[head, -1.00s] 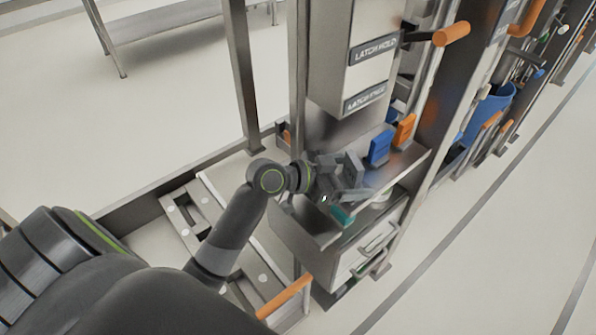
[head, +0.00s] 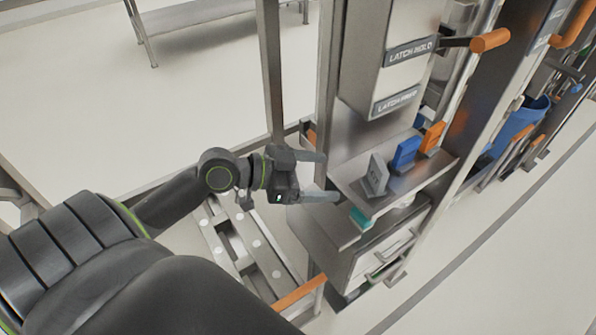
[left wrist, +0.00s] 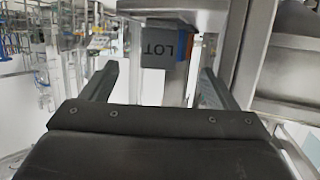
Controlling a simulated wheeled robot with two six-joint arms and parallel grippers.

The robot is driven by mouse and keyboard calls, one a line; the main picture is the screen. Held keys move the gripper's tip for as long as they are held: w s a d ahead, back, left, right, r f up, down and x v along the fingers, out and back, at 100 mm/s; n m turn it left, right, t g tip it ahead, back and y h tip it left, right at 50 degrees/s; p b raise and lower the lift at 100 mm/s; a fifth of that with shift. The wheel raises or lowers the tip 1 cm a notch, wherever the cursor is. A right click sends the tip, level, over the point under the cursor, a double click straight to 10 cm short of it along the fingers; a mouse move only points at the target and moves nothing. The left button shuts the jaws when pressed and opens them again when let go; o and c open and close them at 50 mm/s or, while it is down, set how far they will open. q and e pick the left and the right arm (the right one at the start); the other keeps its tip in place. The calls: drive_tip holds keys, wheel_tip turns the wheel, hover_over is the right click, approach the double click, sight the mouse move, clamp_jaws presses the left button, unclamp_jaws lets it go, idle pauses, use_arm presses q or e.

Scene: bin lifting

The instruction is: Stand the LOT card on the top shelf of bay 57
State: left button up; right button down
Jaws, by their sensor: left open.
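The grey LOT card (head: 376,175) stands upright, leaning slightly, on the shelf (head: 428,175) of the bay in the head view. It is the nearest in a row with a blue card and an orange card. My right gripper is not in view. No bay number can be read.
A blue card (head: 406,153) and an orange card (head: 432,138) stand behind the LOT card. A teal piece (head: 361,219) is at the shelf's near edge. A steel post (head: 270,75) rises behind my left gripper.

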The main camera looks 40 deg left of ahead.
use_arm(q)
drive_tip(key=v, duration=0.4)
drive_tip(key=shift+s, duration=0.1)
